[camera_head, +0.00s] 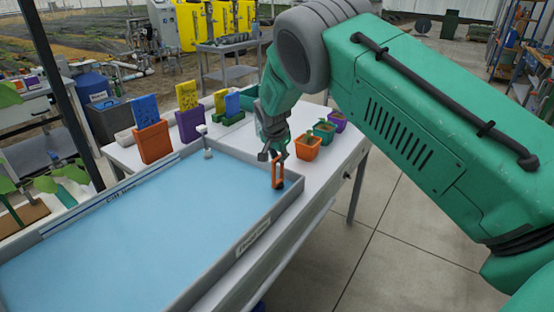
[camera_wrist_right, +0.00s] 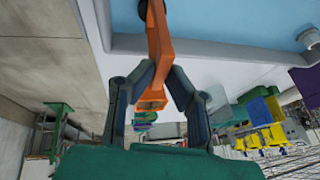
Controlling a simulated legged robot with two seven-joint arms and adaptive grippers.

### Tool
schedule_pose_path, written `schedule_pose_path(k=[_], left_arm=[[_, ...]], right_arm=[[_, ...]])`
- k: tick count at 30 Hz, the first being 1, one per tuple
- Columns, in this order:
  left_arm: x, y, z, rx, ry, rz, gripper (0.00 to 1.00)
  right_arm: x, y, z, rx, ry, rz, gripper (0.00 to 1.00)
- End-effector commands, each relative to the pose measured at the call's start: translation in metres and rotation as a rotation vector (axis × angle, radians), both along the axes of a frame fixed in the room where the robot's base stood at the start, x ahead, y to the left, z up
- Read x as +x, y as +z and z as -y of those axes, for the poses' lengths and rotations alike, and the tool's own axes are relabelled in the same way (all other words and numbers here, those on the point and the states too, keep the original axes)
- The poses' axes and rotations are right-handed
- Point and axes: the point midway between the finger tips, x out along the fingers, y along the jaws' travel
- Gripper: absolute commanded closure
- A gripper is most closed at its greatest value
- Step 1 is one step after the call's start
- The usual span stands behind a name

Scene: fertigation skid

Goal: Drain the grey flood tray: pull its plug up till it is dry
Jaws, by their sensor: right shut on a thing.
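The grey flood tray (camera_head: 262,215) lies on a white bench and holds a wide sheet of light blue water (camera_head: 150,225). The orange plug handle (camera_head: 277,174) stands upright at the tray's right corner, with a dark round base below. It also shows in the right wrist view (camera_wrist_right: 159,45), running between the fingers. My right gripper (camera_head: 274,154) is above the tray corner, shut on the upper part of this handle; its fingers (camera_wrist_right: 160,76) sit on both sides. Whether the plug is seated or lifted is hard to tell. My left gripper is in neither view.
Small orange (camera_head: 307,147), green (camera_head: 324,131) and purple (camera_head: 337,121) pots stand right of the gripper. An orange holder (camera_head: 152,143) and a purple holder (camera_head: 190,125) with cards stand behind the tray. Clear floor lies right of the bench.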

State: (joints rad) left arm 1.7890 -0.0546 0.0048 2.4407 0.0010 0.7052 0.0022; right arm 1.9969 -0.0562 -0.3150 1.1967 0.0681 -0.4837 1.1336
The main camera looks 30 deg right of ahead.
Motion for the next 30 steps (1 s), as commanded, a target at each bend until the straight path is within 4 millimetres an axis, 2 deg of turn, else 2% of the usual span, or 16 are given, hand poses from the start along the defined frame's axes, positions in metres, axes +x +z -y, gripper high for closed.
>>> schedule_pose_path(k=[1, 2, 10, 11, 12, 23, 26, 30], left_arm=[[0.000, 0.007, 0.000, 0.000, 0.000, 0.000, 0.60], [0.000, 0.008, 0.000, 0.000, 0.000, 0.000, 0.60], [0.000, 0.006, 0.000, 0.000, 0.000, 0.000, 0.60], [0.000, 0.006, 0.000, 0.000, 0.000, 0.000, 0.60], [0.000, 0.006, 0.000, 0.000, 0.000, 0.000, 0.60], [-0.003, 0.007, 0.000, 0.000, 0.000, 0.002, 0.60], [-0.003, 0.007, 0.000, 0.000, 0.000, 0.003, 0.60], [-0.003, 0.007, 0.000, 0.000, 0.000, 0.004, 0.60]], right_arm=[[0.003, 0.015, 0.002, -0.004, 0.001, 0.012, 1.00], [0.003, 0.018, 0.002, -0.004, 0.001, 0.012, 1.00], [0.004, 0.019, 0.002, -0.006, 0.002, 0.017, 1.00], [0.004, 0.019, 0.002, -0.006, 0.002, 0.017, 0.77], [0.004, 0.019, 0.002, -0.006, 0.002, 0.017, 0.68], [0.002, 0.018, 0.000, -0.003, 0.002, 0.009, 0.68], [-0.001, 0.028, -0.003, -0.003, 0.002, 0.010, 0.68], [-0.010, 0.053, -0.011, -0.003, 0.002, 0.011, 0.68]])
